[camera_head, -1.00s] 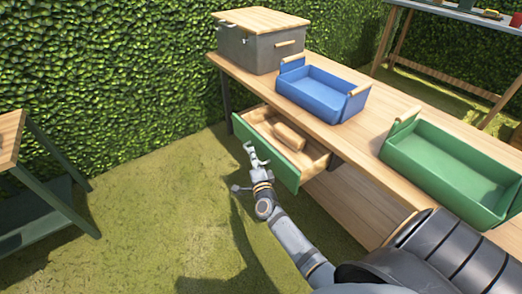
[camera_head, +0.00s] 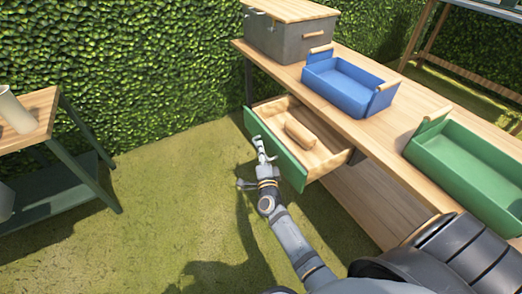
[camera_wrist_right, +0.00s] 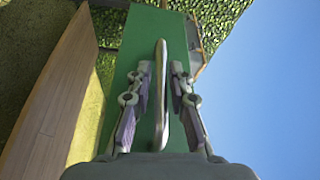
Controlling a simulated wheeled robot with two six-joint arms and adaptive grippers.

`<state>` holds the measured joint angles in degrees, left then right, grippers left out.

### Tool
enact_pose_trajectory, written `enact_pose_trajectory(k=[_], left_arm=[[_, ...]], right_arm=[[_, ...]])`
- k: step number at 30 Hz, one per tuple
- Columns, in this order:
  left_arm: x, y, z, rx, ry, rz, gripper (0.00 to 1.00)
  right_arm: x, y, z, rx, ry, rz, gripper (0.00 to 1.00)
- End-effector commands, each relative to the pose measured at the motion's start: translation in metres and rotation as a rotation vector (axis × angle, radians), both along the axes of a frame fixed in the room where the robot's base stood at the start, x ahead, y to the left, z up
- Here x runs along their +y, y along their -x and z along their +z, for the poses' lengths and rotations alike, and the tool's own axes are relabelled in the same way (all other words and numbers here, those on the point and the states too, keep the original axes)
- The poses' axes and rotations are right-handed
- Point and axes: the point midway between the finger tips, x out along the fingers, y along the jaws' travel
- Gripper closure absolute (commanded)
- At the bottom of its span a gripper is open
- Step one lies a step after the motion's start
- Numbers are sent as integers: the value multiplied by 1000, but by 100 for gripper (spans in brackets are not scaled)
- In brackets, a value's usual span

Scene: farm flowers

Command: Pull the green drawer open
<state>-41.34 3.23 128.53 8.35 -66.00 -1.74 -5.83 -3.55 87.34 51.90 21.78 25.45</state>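The green drawer (camera_head: 275,150) stands partly out from under the wooden workbench. It has a green front and a pale wooden inside, with a wooden block-like piece (camera_head: 300,134) in it. My right gripper (camera_head: 254,167) is at the drawer's front. In the right wrist view, the drawer's upright handle bar (camera_wrist_right: 160,90) stands between the two spread fingers of my right gripper (camera_wrist_right: 160,78). Green front shows on both sides of the bar, so the fingers look apart from it. My left gripper is out of view.
The workbench top (camera_head: 385,130) carries a grey box with a wooden lid (camera_head: 290,38), a blue tray (camera_head: 345,92) and a green tray (camera_head: 470,165). A side table (camera_head: 40,110) with a pale cup (camera_head: 14,112) stands left. Grass between is clear; a hedge rises behind.

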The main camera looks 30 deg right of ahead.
Motion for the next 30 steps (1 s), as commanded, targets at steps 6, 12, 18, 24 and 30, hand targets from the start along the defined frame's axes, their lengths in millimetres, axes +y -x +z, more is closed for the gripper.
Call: enact_pose_trajectory(k=[6, 12, 18, 24, 30], left_arm=[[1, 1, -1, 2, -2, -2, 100], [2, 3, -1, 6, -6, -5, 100], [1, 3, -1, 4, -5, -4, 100], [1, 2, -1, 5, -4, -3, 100], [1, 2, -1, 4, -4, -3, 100]], right_arm=[[0, 0, 1, -1, 0, 0, 66], [2, 5, -1, 0, -1, 0, 66], [13, 40, -4, 2, -2, 0, 66], [21, 67, -5, 0, -2, -1, 66], [23, 71, -5, -1, 0, 0, 66]])
